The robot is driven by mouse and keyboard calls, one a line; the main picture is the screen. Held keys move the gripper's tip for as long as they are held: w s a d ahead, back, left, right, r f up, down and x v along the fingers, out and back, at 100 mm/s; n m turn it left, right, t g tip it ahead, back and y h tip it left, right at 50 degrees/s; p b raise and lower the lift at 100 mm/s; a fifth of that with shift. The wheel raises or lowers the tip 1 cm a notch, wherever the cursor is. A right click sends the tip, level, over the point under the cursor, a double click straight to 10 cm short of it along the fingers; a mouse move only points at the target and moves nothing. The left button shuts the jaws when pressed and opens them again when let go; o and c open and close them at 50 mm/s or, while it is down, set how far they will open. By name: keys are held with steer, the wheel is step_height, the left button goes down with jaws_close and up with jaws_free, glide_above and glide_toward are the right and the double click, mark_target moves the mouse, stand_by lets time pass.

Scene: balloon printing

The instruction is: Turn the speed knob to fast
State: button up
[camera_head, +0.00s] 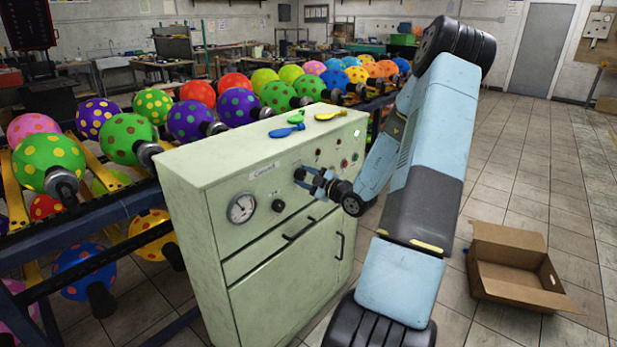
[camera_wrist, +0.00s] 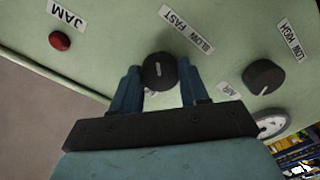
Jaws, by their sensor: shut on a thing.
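The speed knob (camera_wrist: 159,71) is a black round knob with a pale line across its face, in the middle of the wrist view. The line looks nearly upright in that view. Its SLOW FAST label (camera_wrist: 187,28) shows upside down above it, FAST at the left and SLOW at the right. My gripper (camera_wrist: 159,84) has one blue finger on each side of the knob and is shut on it. In the head view my gripper (camera_head: 312,181) is at the front panel of the pale green machine (camera_head: 262,240), and the knob is largely hidden by the fingers.
The LOW HIGH knob (camera_wrist: 264,76) and the gauge (camera_wrist: 272,124) are beside my gripper. A red JAM button (camera_wrist: 60,41) is on the other side. Balloons in several colours lie on top of the machine. A rack of dotted balloons (camera_head: 130,138) stands behind; a cardboard box (camera_head: 512,265) lies right.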

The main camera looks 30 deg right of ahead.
steer(key=shift+a+m, duration=0.1)
steer(key=shift+m, duration=0.2)
stand_by(0.4)
steer(key=o, duration=1)
steer(key=shift+o, duration=0.2)
steer(key=v, duration=1.3)
steer(key=shift+s, duration=0.35)
